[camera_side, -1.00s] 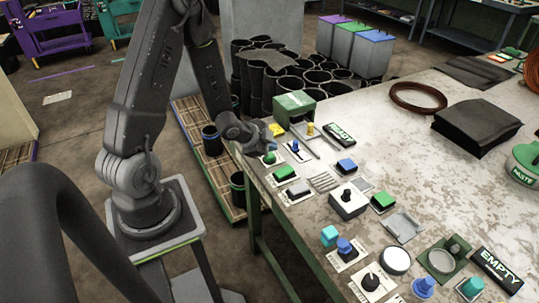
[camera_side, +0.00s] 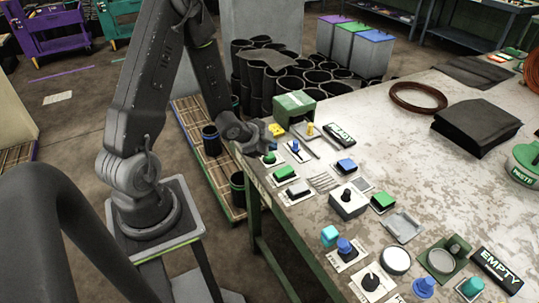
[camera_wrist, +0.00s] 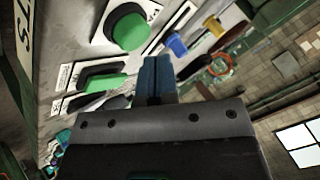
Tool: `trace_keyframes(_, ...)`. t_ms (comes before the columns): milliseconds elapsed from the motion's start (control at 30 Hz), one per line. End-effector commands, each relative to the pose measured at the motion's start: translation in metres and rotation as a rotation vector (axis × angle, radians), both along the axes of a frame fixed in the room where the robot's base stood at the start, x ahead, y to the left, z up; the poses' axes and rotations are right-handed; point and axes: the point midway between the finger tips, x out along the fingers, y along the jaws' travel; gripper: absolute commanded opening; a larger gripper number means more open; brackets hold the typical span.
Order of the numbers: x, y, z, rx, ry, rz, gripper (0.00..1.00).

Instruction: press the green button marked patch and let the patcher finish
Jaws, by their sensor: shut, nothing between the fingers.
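A round green button (camera_side: 269,157) in a black collar sits on a white plate at the near left corner of the bench. It is large at the top of the wrist view (camera_wrist: 127,28). Its label is not legible, so I cannot confirm it reads patch. My gripper (camera_side: 269,148) is low beside this button; its blue fingers (camera_wrist: 155,72) are shut and empty. In the wrist view the fingertips lie just below and right of the button; I cannot tell whether they touch it.
Green rocker-type switches (camera_side: 284,172), a blue button (camera_side: 346,166) and a grey knob box (camera_side: 348,201) crowd the bench close by. A sign reading EMPTY (camera_side: 496,270) lies at the front right.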

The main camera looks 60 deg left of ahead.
Motion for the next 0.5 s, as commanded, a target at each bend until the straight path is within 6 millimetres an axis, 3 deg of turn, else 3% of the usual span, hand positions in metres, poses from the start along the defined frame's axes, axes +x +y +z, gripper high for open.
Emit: trace_keyframes(500, 0.0002, 0.0, -0.0084, 0.001, -0.001, 0.001, 0.0)
